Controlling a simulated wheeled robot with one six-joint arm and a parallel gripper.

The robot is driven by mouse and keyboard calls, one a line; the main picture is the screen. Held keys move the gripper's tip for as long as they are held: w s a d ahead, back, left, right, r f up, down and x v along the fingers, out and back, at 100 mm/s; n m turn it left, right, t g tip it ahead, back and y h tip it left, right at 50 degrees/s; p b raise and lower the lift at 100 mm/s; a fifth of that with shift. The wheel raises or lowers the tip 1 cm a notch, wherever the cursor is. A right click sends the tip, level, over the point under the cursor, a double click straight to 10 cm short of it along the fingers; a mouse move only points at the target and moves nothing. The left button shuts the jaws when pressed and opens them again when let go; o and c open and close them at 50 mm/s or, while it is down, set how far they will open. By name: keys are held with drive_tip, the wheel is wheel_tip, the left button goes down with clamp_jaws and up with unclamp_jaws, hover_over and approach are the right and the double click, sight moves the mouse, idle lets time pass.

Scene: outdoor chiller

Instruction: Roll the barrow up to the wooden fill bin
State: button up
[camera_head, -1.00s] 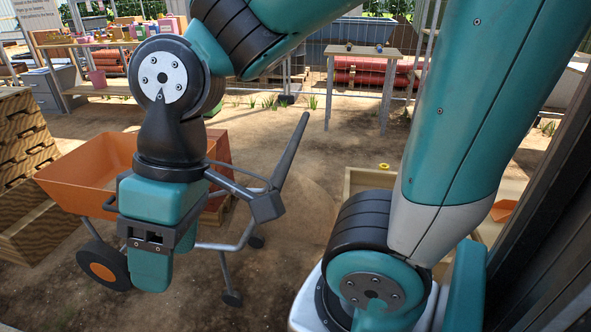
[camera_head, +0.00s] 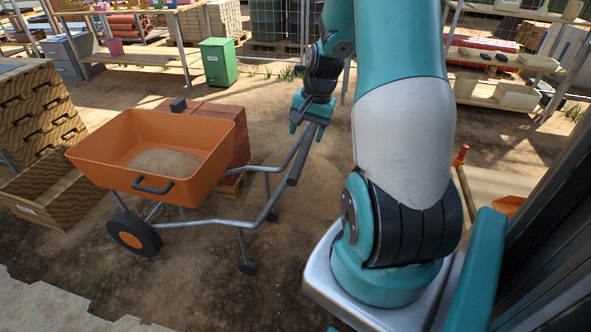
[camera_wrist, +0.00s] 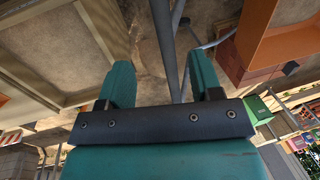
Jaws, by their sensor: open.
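The orange barrow (camera_head: 185,185) stands left of centre in the head view, with pale sand in its tray and a black wheel with an orange hub. Its grey handle bars (camera_head: 292,170) reach up and right to my gripper (camera_head: 310,112). In the wrist view my gripper (camera_wrist: 160,78) is open, and a grey handle bar (camera_wrist: 167,45) shows between its teal fingers; I cannot tell whether they touch it. An open wooden bin (camera_head: 72,205) sits left of the barrow. A pale wooden-edged box (camera_head: 463,193) is partly hidden at right. I cannot tell which is the fill bin.
Stacked wooden crates (camera_head: 40,115) stand behind the left bin. Red bricks (camera_head: 240,140) on a pallet are close behind the barrow. A green bin (camera_head: 218,62) stands farther back. Dark panels border the right. Bare dirt lies open in front of the barrow.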

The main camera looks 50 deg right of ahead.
sight(296, 170)
drive_tip(key=w+f, duration=0.1)
drive_tip(key=f, duration=0.8)
drive_tip(key=w+a+f, duration=0.1)
drive_tip(key=f, duration=0.4)
drive_tip(key=shift+w+a+f, duration=0.1)
drive_tip(key=shift+w, duration=0.25)
clamp_jaws()
